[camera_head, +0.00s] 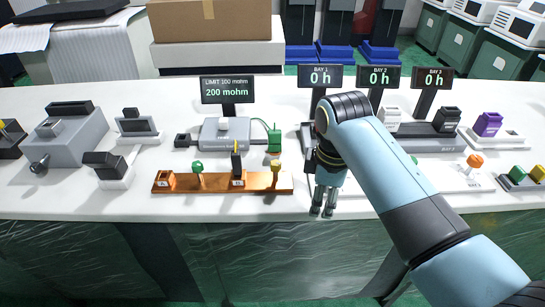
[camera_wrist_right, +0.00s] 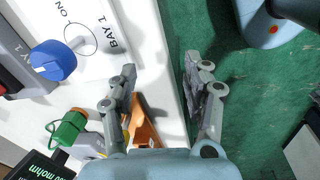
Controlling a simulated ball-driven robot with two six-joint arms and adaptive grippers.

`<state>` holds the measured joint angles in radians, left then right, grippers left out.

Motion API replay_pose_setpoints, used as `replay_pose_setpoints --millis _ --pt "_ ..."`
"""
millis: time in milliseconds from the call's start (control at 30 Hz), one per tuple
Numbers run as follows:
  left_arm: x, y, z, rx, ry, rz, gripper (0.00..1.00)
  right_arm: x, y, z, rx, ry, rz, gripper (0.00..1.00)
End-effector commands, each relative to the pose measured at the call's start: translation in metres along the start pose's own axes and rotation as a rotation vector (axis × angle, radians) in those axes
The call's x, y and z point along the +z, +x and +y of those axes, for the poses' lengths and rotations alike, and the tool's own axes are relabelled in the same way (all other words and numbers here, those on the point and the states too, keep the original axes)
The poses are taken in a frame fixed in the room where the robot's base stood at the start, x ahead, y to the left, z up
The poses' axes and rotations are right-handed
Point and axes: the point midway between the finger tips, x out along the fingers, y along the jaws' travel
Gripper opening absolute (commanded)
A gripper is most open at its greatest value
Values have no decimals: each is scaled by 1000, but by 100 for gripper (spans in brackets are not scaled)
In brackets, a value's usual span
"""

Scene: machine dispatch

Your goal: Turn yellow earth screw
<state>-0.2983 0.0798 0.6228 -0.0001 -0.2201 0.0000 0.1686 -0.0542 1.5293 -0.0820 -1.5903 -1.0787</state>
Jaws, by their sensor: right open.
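The yellow earth screw (camera_head: 276,171) stands upright near the right end of a copper bar (camera_head: 215,184) at the table's front. A green-headed screw (camera_head: 197,167) stands toward the bar's left end, and a black upright piece (camera_head: 236,160) is between them. My right gripper (camera_head: 322,211) points down at the table's front edge, to the right of the yellow screw and apart from it. It is open and empty in the right wrist view (camera_wrist_right: 160,68), where the copper bar's end (camera_wrist_right: 146,128) shows partly hidden behind a finger. My left gripper is out of view.
A meter display (camera_head: 228,88) reads 200 mohm, limit 100 mohm. A green connector (camera_head: 274,138) stands behind the yellow screw. A blue knob (camera_wrist_right: 53,60) sits by the BAY 1 marking. My right arm covers part of the bays.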

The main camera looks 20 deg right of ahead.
Motion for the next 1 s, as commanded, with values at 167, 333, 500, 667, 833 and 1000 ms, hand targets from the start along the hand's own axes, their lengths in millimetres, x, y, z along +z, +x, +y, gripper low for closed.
replay_pose_setpoints --millis 167,333,500,667,833,1000 --pt "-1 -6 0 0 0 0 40 -48 -42 38 -38 -291 8 49" --pt "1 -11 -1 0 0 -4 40 -94 -93 69 -82 -619 16 49" --pt "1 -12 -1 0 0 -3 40 -114 -119 80 -109 -795 19 49" --pt "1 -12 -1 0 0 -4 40 -114 -104 78 -114 -814 18 49" --pt "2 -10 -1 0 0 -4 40 -112 -70 74 -115 -812 17 49" --pt "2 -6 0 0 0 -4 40 -112 -38 71 -113 -811 18 49"
